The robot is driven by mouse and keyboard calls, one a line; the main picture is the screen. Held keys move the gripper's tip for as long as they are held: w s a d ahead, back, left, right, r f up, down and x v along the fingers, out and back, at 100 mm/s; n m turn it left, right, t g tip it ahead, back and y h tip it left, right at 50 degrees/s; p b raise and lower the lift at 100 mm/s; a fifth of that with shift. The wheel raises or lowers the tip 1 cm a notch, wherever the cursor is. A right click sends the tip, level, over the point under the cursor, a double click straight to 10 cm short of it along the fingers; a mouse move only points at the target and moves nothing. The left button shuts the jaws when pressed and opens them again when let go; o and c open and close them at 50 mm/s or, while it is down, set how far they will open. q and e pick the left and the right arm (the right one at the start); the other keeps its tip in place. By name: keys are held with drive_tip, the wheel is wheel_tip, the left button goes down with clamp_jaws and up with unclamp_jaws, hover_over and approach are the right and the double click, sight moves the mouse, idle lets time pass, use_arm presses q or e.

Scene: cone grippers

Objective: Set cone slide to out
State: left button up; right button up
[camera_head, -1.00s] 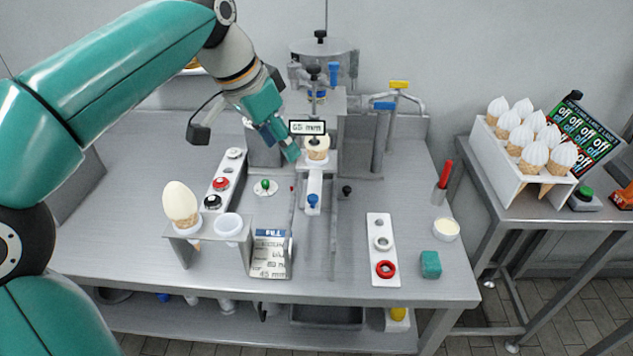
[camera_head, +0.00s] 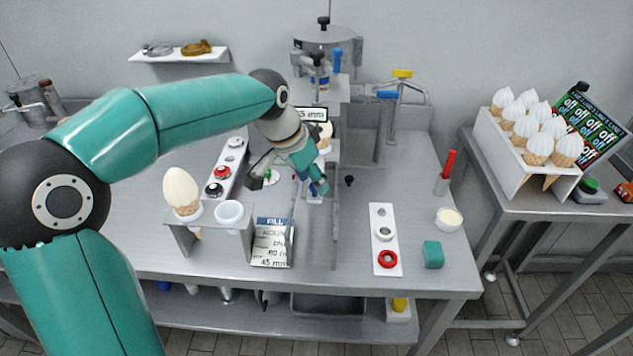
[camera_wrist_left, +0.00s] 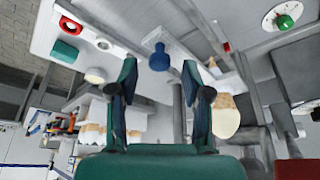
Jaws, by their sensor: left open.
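The cone slide is a narrow pale rail below the filling machine with a blue knob at its front end. In the wrist view the blue knob (camera_wrist_left: 160,58) lies between and just ahead of my two fingertips. My left gripper (camera_head: 318,188) is open over the slide's front end and hides most of the rail and knob in the head view. A cone (camera_head: 326,134) stands at the slide's rear under the nozzle, partly behind my wrist; it also shows in the wrist view (camera_wrist_left: 226,115). I cannot tell whether the fingers touch the knob. My right gripper is out of view.
A stand (camera_head: 210,249) with a filled cone and a white cup is front left, beside the FILL card (camera_head: 272,243). A button strip (camera_head: 225,170) lies behind it. A ring strip (camera_head: 384,240), teal block (camera_head: 433,254) and small tub (camera_head: 448,219) are at right.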

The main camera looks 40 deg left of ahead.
use_arm(q)
drive_tip(key=shift+w+f, duration=0.15)
drive_tip(key=shift+f, duration=0.4)
